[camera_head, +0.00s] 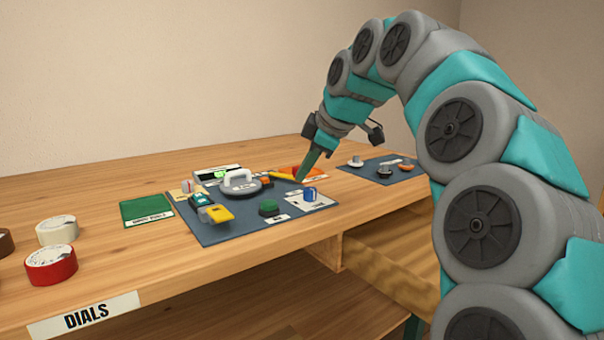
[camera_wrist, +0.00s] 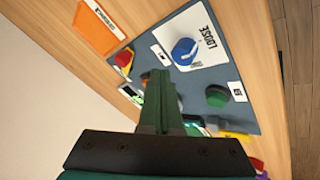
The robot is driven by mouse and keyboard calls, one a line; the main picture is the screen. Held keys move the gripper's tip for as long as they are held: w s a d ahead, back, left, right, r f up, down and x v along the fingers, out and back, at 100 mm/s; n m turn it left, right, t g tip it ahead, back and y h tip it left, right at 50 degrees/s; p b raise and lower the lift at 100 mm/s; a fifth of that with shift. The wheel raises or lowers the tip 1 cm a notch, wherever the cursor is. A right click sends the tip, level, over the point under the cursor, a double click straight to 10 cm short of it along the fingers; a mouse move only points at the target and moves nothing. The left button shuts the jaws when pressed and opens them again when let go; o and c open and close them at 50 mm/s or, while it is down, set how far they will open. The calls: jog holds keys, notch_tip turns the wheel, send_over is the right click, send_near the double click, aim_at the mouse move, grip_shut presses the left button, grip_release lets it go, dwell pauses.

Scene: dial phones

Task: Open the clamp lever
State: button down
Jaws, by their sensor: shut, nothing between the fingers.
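My gripper (camera_head: 301,178) is shut and empty, pointing down at the right back part of a blue-grey board (camera_head: 205,236). In the wrist view its closed green fingers (camera_wrist: 161,78) reach over the same board. A yellow lever-like bar (camera_head: 282,177) lies just left of the fingertips; I cannot tell whether they touch. A teal and yellow piece (camera_head: 213,211) sits at the board's front left. I cannot tell which of these is the clamp lever. The wrist view shows a red and yellow piece (camera_wrist: 124,61) left of the fingers, which hide part of the board.
The board also holds a grey disc with a white handle (camera_head: 240,181), a green knob (camera_head: 268,207) and a blue knob (camera_head: 309,194). A second board (camera_head: 376,174) stands right. A green mat (camera_head: 146,210) and tape rolls (camera_head: 50,264) lie left, with bare wood between.

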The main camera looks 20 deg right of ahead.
jog(key=d+v, duration=0.1)
jog(key=v, duration=0.7)
jog(key=shift+w+d+p, duration=0.3)
jog(key=shift+r, duration=0.15)
